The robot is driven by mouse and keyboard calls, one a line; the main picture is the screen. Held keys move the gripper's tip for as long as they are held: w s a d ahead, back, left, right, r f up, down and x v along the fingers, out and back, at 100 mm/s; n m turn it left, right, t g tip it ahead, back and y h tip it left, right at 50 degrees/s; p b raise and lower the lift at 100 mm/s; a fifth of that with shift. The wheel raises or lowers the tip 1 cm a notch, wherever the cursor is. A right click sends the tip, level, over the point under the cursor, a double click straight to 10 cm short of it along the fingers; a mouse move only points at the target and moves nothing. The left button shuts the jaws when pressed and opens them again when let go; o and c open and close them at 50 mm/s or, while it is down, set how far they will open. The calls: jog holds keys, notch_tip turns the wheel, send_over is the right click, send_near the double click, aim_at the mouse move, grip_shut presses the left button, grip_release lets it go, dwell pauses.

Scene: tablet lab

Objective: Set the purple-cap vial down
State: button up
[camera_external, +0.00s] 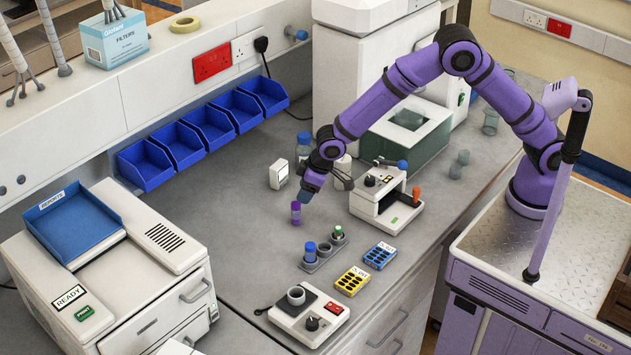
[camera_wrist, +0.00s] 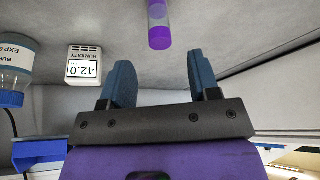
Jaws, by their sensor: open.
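The purple-cap vial (camera_external: 296,213) stands upright on the grey bench, in front of the row of blue bins. My gripper (camera_external: 307,194) is just above and to the right of it, pointing down. In the wrist view the vial (camera_wrist: 159,25) is at the top centre, beyond the fingertips and clear of both. There my gripper (camera_wrist: 162,75) is open, with nothing between its blue fingers. The grey vial rack (camera_external: 311,267) is to the right and in front of the vial, with a blue-capped vial (camera_external: 310,251) and a green-topped vial (camera_external: 338,232) in it.
A small humidity display (camera_external: 279,174) and a blue-capped bottle (camera_external: 303,147) stand behind the vial. A white instrument (camera_external: 403,214) is to the right. Bench to the vial's left is clear.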

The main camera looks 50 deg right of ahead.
jog(key=shift+v, duration=2.1)
jog(key=s+d+r+m, duration=0.2)
jog(key=d+r, duration=0.9)
jog(key=d, duration=0.3)
jog(key=s+d+r+m, duration=0.1)
jog(key=s+d+r, duration=0.2)
jog(key=d+r, duration=0.85)
jog(key=s+d+r+m+t+h, duration=0.1)
jog(key=s+d+r, duration=0.1)
jog(key=s+d, duration=0.5)
jog(key=s+d+r+m, duration=0.15)
jog(key=s+d, duration=0.25)
jog(key=d, duration=0.4)
jog(key=s+d, duration=0.3)
jog(key=s, duration=0.4)
jog(key=s+d+f+m+h, duration=0.1)
jog(key=s+d, duration=0.3)
jog(key=s, duration=0.3)
jog(key=shift+h, duration=0.3)
